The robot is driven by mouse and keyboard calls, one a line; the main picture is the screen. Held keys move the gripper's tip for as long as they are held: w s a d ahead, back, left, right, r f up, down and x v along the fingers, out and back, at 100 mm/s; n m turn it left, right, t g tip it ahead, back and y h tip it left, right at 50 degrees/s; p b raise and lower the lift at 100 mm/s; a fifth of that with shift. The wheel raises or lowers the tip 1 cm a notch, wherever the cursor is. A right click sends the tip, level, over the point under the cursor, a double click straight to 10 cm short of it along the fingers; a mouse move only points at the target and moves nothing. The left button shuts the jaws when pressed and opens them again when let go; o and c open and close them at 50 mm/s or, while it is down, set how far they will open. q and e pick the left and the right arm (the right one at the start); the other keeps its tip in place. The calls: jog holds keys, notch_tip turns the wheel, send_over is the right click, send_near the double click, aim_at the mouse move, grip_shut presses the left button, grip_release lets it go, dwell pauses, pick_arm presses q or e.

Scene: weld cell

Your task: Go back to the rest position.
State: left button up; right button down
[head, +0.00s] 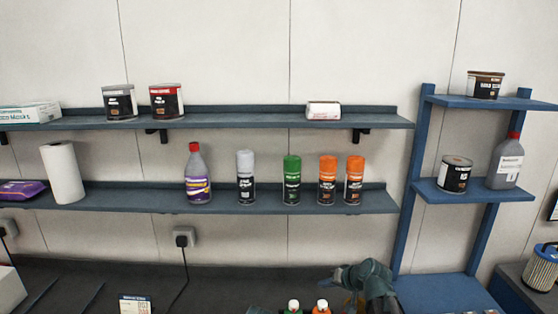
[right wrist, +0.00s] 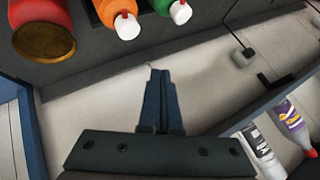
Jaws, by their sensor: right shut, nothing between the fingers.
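My right gripper (right wrist: 160,75) shows in the right wrist view with its two dark fingers together and nothing between them. In the head view my right arm (head: 372,284) rises from the bottom edge, right of centre, in front of the dark bench top. Its fingertips are hard to make out there. My left gripper and arm are in neither view.
Near the right arm, an orange bottle (head: 322,307) and a green bottle (head: 294,306) stand at the bottom edge. A lower shelf (head: 120,203) holds spray cans and bottles. A blue rack (head: 413,185) stands at right. A corded plug (head: 183,238) is on the wall.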

jog(key=s+a+f+n+g+h+b, duration=0.25)
jog(key=s+a+f+g+b, duration=0.4)
jog(key=s+f, duration=0.7)
pick_arm(q)
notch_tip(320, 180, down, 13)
jog(key=b, duration=0.6)
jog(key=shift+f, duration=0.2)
pick_arm(e)
jog(key=s+a+f+n+g+h, duration=0.1)
jog(key=s+f, duration=0.5)
jog(key=s, duration=0.7)
jog(key=a+n+h, duration=0.1)
jog(key=n+h, duration=0.1)
jog(key=h, duration=0.1)
jog(key=shift+s, duration=0.3)
jog(key=shift+a+f, duration=0.1)
